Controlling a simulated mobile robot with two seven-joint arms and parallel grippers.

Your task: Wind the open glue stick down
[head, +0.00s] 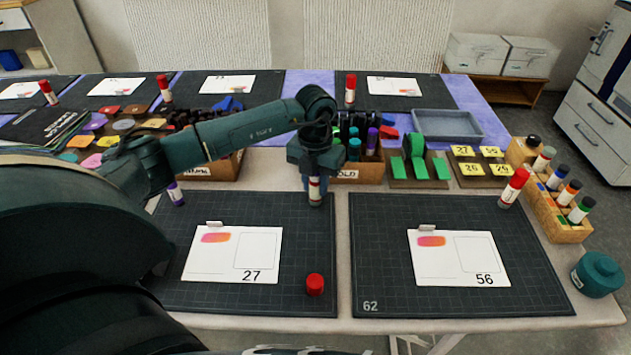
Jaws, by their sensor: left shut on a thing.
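The open glue stick (315,192) stands upright near the back right corner of the left dark cutting mat (180,285). My left gripper (315,178) comes down over it from above and is shut on its upper part. The top of the stick is hidden between the fingers, so I cannot tell how far the glue sticks out. A red cap (315,285) lies on the same mat near its front right corner. My right gripper is not in view.
A capped glue stick (513,188) stands at the right mat's back corner. Wooden holders and a grey tray (447,125) line the back. A teal jar (597,275) stands far right.

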